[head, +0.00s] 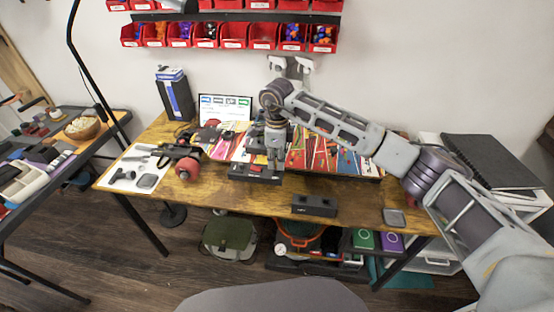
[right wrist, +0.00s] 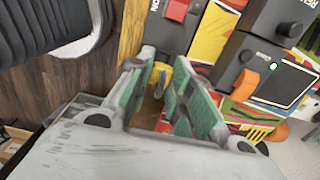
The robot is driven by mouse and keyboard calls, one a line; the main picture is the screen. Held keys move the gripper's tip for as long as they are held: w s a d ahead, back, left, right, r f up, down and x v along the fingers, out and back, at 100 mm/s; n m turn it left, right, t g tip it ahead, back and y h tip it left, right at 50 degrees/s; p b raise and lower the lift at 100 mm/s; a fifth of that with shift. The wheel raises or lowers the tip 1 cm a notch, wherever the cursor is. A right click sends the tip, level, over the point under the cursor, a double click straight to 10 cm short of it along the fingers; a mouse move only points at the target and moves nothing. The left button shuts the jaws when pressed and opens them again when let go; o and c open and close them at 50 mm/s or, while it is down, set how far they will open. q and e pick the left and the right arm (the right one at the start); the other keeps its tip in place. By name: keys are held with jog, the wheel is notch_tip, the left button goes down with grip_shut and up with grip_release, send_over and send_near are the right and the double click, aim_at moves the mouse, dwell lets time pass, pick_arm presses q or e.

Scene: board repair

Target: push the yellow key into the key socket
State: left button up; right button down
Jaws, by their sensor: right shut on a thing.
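My right gripper (head: 274,163) points down at a group of black modules (head: 256,173) near the front of the wooden table. In the right wrist view, its green-padded fingers (right wrist: 178,88) are shut on the yellow key (right wrist: 182,68), of which only a small part shows between the tips. The key is right at the edge of a black module (right wrist: 167,38) with a red switch. The key socket itself is hidden by the fingers and key, so I cannot tell how deep the key sits. My left gripper is not in view.
Another black module (right wrist: 259,66) has an orange knob and a green light. A colourful board (head: 318,152) lies behind the modules. A red wheel (head: 188,168) is to the left. A black box (head: 314,205) is at the front edge. Red bins (head: 234,36) hang above.

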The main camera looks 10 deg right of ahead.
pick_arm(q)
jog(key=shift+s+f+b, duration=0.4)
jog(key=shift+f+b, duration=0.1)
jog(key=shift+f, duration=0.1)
pick_arm(e)
jog(key=shift+f, duration=0.7)
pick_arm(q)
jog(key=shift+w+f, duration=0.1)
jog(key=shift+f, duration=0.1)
pick_arm(e)
jog(key=shift+f, duration=0.15)
dwell(1.3)
